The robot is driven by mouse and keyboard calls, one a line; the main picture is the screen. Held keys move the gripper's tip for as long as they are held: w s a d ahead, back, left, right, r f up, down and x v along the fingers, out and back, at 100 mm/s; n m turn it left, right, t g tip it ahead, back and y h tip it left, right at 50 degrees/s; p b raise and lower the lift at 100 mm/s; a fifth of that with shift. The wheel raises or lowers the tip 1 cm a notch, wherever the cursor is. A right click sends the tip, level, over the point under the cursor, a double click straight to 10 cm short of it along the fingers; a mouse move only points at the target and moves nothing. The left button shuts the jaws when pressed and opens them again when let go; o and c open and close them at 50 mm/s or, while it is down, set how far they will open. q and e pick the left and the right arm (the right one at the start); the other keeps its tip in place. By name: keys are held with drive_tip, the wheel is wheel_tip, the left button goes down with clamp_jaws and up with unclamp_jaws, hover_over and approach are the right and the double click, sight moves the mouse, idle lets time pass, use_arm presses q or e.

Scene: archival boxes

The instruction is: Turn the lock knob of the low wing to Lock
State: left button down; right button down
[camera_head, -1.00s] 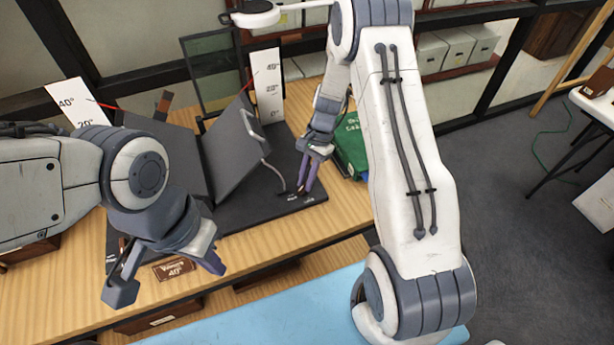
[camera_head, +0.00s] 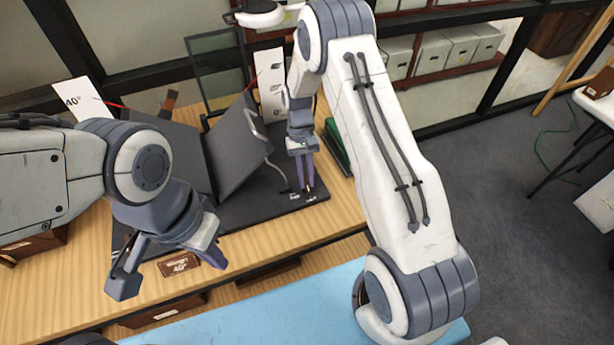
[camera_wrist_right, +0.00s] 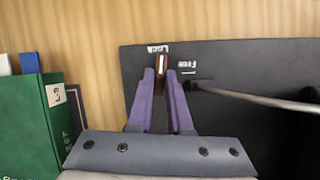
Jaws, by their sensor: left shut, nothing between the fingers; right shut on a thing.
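The lock knob (camera_wrist_right: 162,64) is a small brown piece with a white stripe, near the edge of the black base (camera_wrist_right: 230,60). The cradle's right wing (camera_head: 238,150) is a tilted black panel with a metal handle; the left wing (camera_head: 165,150) is partly hidden by my left arm. My left gripper (camera_head: 217,260) is shut and empty above the table's front.
White angle cards stand at the left (camera_head: 84,100) and back (camera_head: 270,85). A green box (camera_head: 338,145) stands close right of my right gripper, also in the right wrist view (camera_wrist_right: 35,125). A wooden plaque (camera_head: 178,264) lies on the wooden table (camera_head: 60,290) near my left gripper.

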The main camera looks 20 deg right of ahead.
drive_tip(key=shift+w+r+n+h, duration=0.1)
drive_tip(key=shift+n+h, duration=0.3)
drive_tip(key=shift+n, duration=0.4)
drive_tip(key=shift+a, duration=0.1)
drive_tip(key=c, duration=0.8)
unclamp_jaws()
drive_tip(key=shift+c, duration=0.2)
drive_tip(key=b+v, duration=0.1)
drive_tip(key=v, duration=0.9)
drive_tip(key=shift+r+b, duration=0.2)
drive_tip(key=shift+b, duration=0.15)
